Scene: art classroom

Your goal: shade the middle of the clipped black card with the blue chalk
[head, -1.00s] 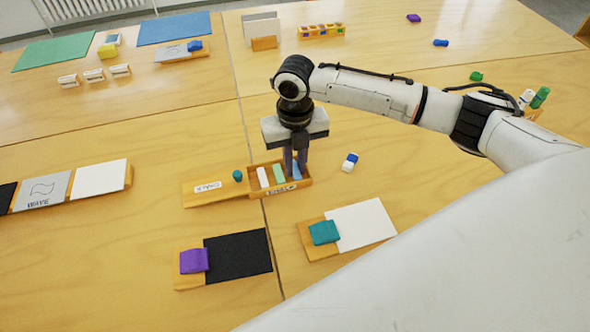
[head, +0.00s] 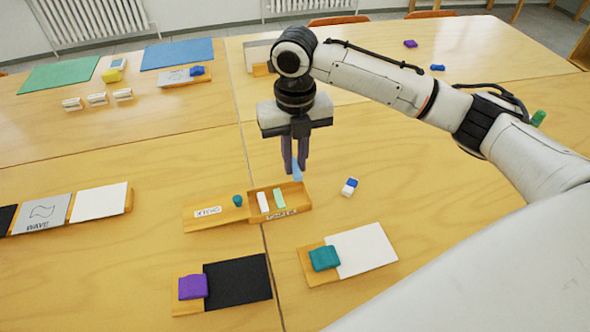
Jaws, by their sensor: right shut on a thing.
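My right gripper (head: 294,168) is shut on the blue chalk (head: 297,172) and holds it above the right end of the chalk box (head: 301,202). In the box stand a white chalk (head: 263,202) and a green chalk (head: 279,198); its right part is empty. The black card (head: 240,281) lies at the front, held at its left by a purple clip (head: 193,287) on a wooden board (head: 187,308). Its black face looks bare. My left gripper is not in view.
A white card (head: 365,250) with a teal clip (head: 324,258) lies right of the black card. A blue and white eraser-like block (head: 349,187) lies right of the box. A teal knob (head: 237,200) sits on the box's label side.

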